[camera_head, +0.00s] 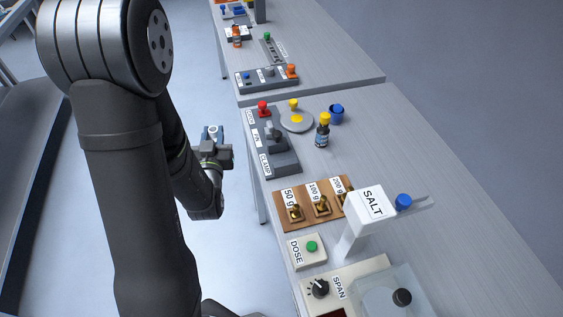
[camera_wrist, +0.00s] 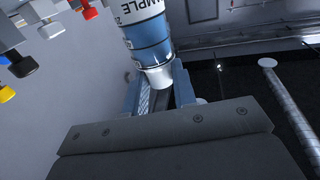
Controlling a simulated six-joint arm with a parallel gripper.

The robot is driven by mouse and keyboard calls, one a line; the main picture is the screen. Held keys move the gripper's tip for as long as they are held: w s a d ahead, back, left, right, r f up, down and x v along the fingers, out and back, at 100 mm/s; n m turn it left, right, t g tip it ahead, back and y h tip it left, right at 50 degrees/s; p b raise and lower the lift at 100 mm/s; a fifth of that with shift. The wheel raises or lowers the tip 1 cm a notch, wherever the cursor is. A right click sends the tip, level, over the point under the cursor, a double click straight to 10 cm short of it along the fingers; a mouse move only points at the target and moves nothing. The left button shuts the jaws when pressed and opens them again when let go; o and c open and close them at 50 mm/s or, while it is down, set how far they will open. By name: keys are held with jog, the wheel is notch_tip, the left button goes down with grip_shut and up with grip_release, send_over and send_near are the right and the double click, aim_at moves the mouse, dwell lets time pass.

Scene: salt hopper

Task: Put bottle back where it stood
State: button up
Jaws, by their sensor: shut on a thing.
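My gripper (camera_wrist: 157,84) is shut on a blue and white bottle (camera_wrist: 147,32), whose label shows part of the word "SAMPLE" in the wrist view. The fingers hold it at its white end; its other end runs out of the top of the picture. In the head view my gripper (camera_head: 214,142) is beside the table's left edge, over the floor, and the held bottle is mostly hidden there. Another small dark bottle (camera_head: 322,133) with a yellow cap and blue label stands upright on the table (camera_head: 420,170).
A grey panel (camera_head: 283,158) with a red button and lever stands at the table's near edge. A round plate (camera_head: 298,121), a blue knob (camera_head: 337,113), a brown weight board (camera_head: 280,215) and the white SALT hopper (camera_head: 366,225) are also there. The table's right side is clear.

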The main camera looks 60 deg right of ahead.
jog(key=s+d+r+m+g+h, duration=0.1)
jog(key=s+d+r+m+g, duration=0.1)
jog(key=s, duration=1.1)
jog(key=s+d+r+m+g+h, duration=0.1)
jog(key=s+r+m+g, duration=0.3)
jog(key=s, duration=1)
notch_tip(320, 180, up, 2)
jog(key=g+h, duration=0.1)
jog(key=g, duration=0.2)
jog(key=shift+s+d+g, duration=0.2)
jog(key=shift+d+g, duration=0.2)
jog(key=shift+w+d+f, duration=0.6)
jog(key=shift+w+f, duration=1.15)
jog(key=shift+w, duration=0.1)
jog(key=shift+w+d+f, duration=0.55)
jog(key=shift+w+f, duration=1.25)
jog(key=shift+w, duration=0.05)
jog(key=shift+w+d+f, duration=0.6)
jog(key=shift+w+f, duration=1.15)
jog(key=shift+w, duration=0.1)
jog(key=shift+f, duration=0.2)
jog(key=o, duration=1)
